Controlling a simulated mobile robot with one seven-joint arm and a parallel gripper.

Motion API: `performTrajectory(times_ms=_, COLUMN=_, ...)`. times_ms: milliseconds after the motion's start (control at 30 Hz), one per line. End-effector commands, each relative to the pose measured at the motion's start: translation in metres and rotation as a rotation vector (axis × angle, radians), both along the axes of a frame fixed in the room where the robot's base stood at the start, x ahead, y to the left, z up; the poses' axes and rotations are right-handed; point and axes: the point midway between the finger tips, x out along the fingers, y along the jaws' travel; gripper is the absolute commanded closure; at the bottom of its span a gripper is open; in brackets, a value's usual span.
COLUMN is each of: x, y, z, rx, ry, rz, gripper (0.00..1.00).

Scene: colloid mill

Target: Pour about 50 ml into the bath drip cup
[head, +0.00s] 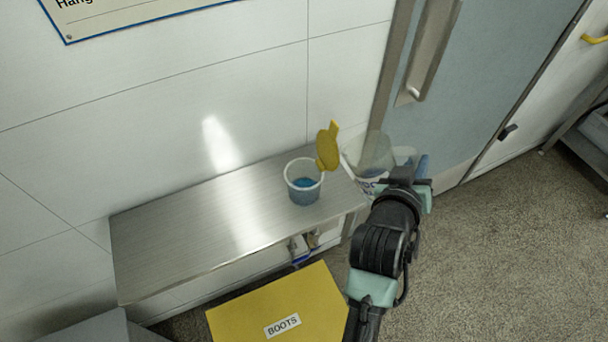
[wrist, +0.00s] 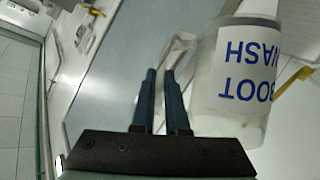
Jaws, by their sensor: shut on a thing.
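A translucent white jug (head: 368,155) with blue BOOT WASH lettering is at the right end of the steel shelf; in the wrist view it also shows (wrist: 235,90), lettering upside down. My gripper (wrist: 164,78) is shut on the jug's pale handle (wrist: 177,52). My arm hides part of the jug in the head view. A clear cup (head: 303,182) holding blue liquid stands on the shelf, left of the jug and apart from it. I take it for the drip cup. A yellow paddle-shaped piece (head: 328,147) shows between cup and jug. I see no stream of liquid.
The steel shelf (head: 190,225) is bare left of the cup. A white tiled wall (head: 250,70) stands behind it, and a grey-blue door (head: 500,80) is to the right. A yellow BOOTS box (head: 270,300) is below in front. The speckled floor (head: 500,270) is open at right.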

Motion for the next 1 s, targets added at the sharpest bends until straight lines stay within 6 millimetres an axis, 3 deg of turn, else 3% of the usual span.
performTrajectory(times_ms=733, x=-0.005, y=-0.017, z=-0.107, rx=0.252, ry=-0.095, rz=0.006, gripper=1.0)
performTrajectory(times_ms=1000, x=-0.005, y=-0.022, z=-0.124, rx=0.373, ry=-0.14, rz=0.011, gripper=1.0)
